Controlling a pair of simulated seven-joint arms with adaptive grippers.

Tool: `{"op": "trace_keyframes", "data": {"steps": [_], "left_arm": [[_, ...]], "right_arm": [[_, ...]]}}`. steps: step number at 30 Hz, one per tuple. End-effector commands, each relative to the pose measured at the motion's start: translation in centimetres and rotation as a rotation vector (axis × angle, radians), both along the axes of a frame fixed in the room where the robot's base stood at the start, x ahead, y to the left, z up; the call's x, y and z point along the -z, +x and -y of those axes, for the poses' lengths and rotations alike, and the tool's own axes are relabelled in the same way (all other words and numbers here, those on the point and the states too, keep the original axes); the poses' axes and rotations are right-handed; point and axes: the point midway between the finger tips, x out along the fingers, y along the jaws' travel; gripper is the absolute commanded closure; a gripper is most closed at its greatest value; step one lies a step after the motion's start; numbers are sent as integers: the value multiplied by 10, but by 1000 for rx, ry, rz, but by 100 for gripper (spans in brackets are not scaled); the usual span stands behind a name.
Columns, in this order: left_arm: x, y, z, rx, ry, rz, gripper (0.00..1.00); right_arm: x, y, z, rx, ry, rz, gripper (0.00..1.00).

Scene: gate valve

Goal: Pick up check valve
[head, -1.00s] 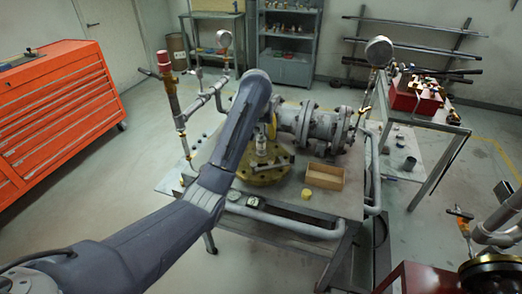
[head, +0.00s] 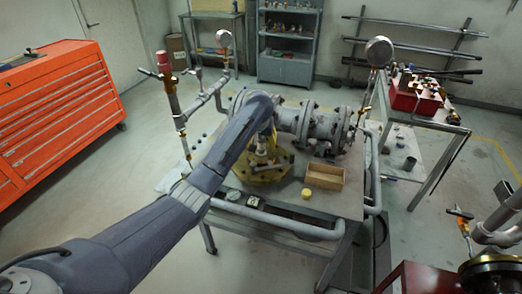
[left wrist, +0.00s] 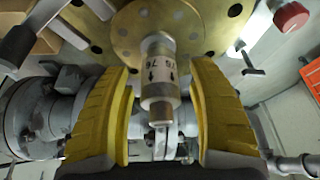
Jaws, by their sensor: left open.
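The check valve (left wrist: 160,80), a short pale metal cylinder with dark arrow marks and a brass-coloured band, stands on a round brass flange (left wrist: 195,22). The flange also shows on the table in the head view (head: 270,176), with the valve largely hidden by my arm. My left gripper (left wrist: 163,105) is open, its two yellow fingers on either side of the valve. Gaps show between each finger and the valve. In the head view the left gripper (head: 264,142) is small and partly hidden behind my arm. My right gripper is not in view.
Grey pipework with a flanged gate valve (head: 318,127) lies just behind the brass flange. An open wooden box (head: 325,176) and a yellow cap (head: 306,193) sit to its right. A pipe with a red top (head: 164,62) rises at the table's left.

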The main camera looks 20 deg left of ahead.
Motion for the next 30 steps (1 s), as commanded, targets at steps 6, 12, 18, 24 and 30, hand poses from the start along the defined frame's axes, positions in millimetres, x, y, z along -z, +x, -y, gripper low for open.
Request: {"op": "trace_keyframes", "data": {"steps": [6, 12, 18, 24, 30], "left_arm": [[10, 4, -2, -2, 2, 1, 41], [10, 4, -1, 0, 1, 1, 41], [10, 4, -1, -1, 1, 1, 58], [10, 4, -1, -1, 1, 1, 81], [10, 4, -1, -1, 1, 1, 100]], "right_arm": [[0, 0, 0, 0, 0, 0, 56], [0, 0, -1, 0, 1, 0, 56], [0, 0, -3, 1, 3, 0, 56], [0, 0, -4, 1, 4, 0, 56], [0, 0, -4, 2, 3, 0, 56]]}}
